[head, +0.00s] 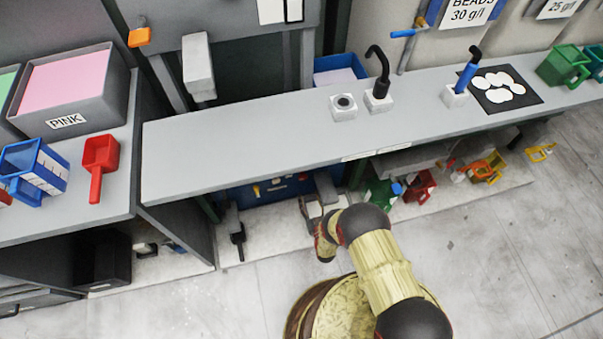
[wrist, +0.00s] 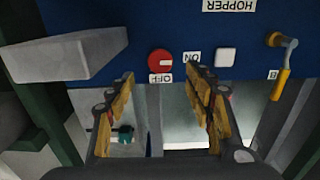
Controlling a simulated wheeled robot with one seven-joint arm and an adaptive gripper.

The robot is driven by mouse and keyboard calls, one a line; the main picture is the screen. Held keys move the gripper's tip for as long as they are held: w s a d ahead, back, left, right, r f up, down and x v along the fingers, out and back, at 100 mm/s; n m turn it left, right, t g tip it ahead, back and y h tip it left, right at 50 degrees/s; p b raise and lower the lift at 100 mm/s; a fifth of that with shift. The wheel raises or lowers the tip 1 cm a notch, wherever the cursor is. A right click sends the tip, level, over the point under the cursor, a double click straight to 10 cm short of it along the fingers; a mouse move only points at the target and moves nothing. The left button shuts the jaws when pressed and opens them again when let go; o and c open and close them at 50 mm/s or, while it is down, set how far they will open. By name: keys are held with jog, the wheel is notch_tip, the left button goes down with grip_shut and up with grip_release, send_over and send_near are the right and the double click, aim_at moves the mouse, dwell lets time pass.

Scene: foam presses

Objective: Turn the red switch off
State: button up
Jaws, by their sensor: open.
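The red switch (wrist: 159,62) is a round knob on a blue panel (wrist: 110,20) in the wrist view. Its white mark lies level and points right, toward the upside-down ON label (wrist: 191,57). An OFF label (wrist: 160,79) sits just below the knob. My gripper (wrist: 161,73) is open and empty, its fingers on either side of the knob in the picture. I cannot tell how far the fingertips are from the panel. In the head view my arm reaches under the bench, where the blue panel (head: 290,186) partly shows. The switch cannot be made out there.
A grey block (wrist: 60,57) juts out left of the switch. A white button (wrist: 226,56) and a yellow-handled valve (wrist: 281,80) are to its right. The grey bench (head: 230,155) overhangs the panel. Coloured jugs (head: 421,186) stand on the lower shelf.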

aim_at(303, 179)
jog(key=b+x, duration=0.2)
jog(key=x, duration=0.6)
jog(key=shift+w+b, duration=0.25)
jog(key=shift+b, duration=0.05)
jog(key=shift+c, duration=1.2)
jog(key=c, duration=0.8)
jog(key=shift+c, duration=0.5)
